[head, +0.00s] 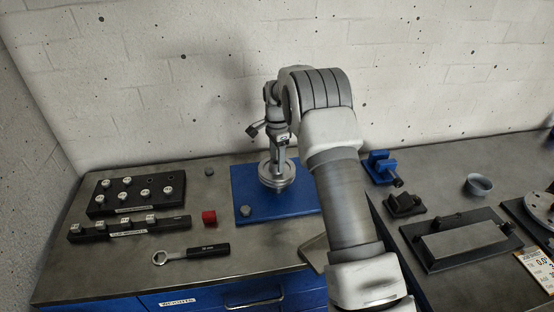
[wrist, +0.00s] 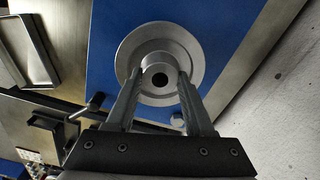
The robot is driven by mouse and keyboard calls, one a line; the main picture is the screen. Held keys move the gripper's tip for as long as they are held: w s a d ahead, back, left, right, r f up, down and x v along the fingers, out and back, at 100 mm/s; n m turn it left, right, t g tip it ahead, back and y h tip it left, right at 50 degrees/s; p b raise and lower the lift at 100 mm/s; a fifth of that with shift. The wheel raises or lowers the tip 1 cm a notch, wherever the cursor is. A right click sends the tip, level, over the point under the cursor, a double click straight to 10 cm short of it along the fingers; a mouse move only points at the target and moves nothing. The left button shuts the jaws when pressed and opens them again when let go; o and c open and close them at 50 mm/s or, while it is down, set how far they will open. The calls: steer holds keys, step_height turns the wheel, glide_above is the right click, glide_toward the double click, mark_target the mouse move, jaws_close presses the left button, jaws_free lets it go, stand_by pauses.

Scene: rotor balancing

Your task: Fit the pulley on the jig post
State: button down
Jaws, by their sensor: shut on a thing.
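The pulley (head: 277,175) is a silver disc with a wide flange and a raised hub. My gripper (head: 279,157) points down and is shut on the hub from above. In the wrist view the fingers (wrist: 160,76) sit on either side of the pulley's hub, with the flange (wrist: 132,51) spread around it. The bore shows as a dark hole, and no post is visible in it. The pulley is over the blue plate (head: 247,180). The jig post is not visible. I cannot tell whether the pulley touches anything below.
A grey nut-like piece (head: 245,211) is at the plate's front left. Black racks (head: 110,209) (head: 105,232) with several weights, a red block (head: 209,217) and a wrench (head: 190,254) lie left. A blue vise (head: 381,167), a cup (head: 478,185) and a black tray (head: 440,264) stand right.

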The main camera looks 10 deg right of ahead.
steer(key=shift+f+b, duration=0.5)
steer(key=shift+f, duration=0.35)
steer(key=shift+c, duration=1)
jaws_free()
steer(key=shift+f, duration=0.15)
steer(key=shift+c, duration=0.8)
steer(key=shift+r+p, duration=1.75)
steer(key=shift+r, duration=1.35)
